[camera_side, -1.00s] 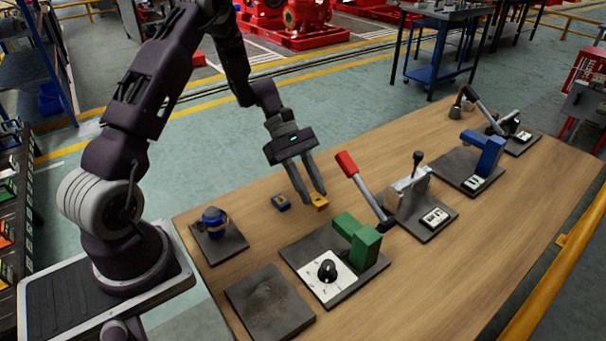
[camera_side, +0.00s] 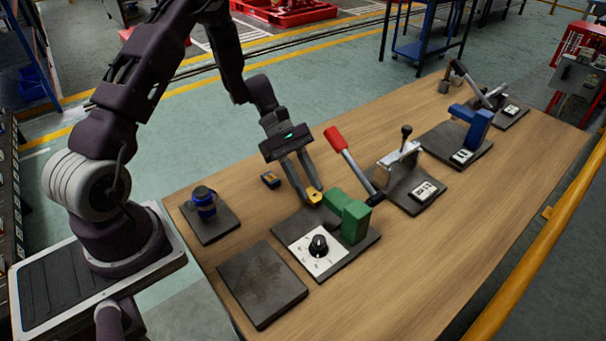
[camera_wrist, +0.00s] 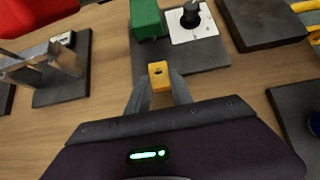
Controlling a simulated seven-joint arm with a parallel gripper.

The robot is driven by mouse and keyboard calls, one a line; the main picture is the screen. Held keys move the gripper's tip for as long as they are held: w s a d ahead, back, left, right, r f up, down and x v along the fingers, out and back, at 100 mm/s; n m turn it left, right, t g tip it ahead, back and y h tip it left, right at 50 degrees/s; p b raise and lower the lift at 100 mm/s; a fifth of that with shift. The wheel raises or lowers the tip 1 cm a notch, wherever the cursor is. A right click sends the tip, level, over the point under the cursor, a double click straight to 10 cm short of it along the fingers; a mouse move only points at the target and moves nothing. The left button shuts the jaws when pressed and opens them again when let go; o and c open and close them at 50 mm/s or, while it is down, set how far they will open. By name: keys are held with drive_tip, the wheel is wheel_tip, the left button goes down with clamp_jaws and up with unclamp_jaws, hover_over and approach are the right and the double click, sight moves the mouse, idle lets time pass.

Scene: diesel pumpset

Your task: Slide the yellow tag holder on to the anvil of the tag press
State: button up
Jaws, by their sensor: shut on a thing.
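The yellow tag holder (camera_side: 314,197) is a small block with a dark hole in its top. My gripper (camera_side: 314,191) is shut on it, and the wrist view shows the holder (camera_wrist: 159,78) between both fingertips. The green frame also shows in the wrist view (camera_wrist: 146,18). Which station is the tag press, and where its anvil is, I cannot tell for sure.
A red-handled lever (camera_side: 334,139) slants up near the green frame. A white dial plate (camera_side: 308,262) with a black knob lies in front of it. A blue press (camera_side: 472,124) stands farther right.

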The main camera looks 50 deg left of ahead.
drive_tip(key=shift+d, duration=3.05)
drive_tip(key=shift+f, duration=0.2)
drive_tip(key=o, duration=1.1)
drive_tip(key=shift+c, duration=0.2)
drive_tip(key=shift+a, duration=0.1)
drive_tip(key=shift+v, duration=3.05)
drive_tip(key=a+r, duration=0.3)
drive_tip(key=r, duration=1.2)
drive_tip(key=shift+a, duration=0.4)
